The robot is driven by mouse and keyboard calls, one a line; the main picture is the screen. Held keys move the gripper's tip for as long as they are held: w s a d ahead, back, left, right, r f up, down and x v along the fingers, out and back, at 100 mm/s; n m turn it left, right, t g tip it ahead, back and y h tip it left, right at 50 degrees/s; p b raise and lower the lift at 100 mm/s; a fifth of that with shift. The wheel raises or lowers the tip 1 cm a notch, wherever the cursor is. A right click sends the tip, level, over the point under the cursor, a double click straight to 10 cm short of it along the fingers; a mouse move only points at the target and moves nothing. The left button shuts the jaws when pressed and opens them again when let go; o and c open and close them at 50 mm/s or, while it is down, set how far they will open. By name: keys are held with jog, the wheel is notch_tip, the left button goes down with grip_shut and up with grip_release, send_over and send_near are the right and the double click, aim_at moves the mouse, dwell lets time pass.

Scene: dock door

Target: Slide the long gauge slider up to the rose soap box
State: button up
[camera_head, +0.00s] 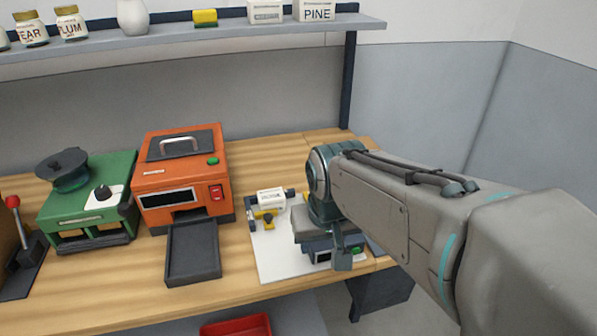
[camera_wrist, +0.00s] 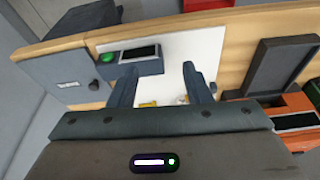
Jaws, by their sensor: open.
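My gripper (camera_wrist: 158,70) is open, its two dark fingers apart over a white board in the wrist view. In the head view, my gripper (camera_head: 342,252) hangs at the board's right part, by a dark unit with a display and green button (camera_head: 322,251). A small white labelled box (camera_head: 271,199) stands at the board's back left, with dark and yellow fittings (camera_head: 265,217) beside it. Its label is too small to read, so I cannot confirm a rose soap box. I cannot clearly pick out the long gauge slider; my wrist and gripper hide part of the board.
An orange machine (camera_head: 182,178) with a dark tray (camera_head: 193,250) stands left of the white board (camera_head: 268,262). A green machine (camera_head: 88,205) and a red-knobbed lever (camera_head: 13,203) are farther left. A shelf (camera_head: 110,45) with jars and boxes runs above. A red bin (camera_head: 236,326) is below.

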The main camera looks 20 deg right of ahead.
jog(key=w+d+r+m+h+b, duration=0.1)
jog(key=w+d+r+m, duration=0.15)
jog(key=w, duration=0.75)
jog(key=w+d+r+m+h+b, duration=0.1)
jog(key=w+d, duration=0.3)
jog(key=w, duration=0.7)
jog(key=shift+t, duration=0.5)
jog(key=x, duration=1.3)
jog(key=shift+a+f, duration=0.25)
jog(key=shift+f, duration=0.15)
grip_shut()
jog(key=shift+a, duration=0.1)
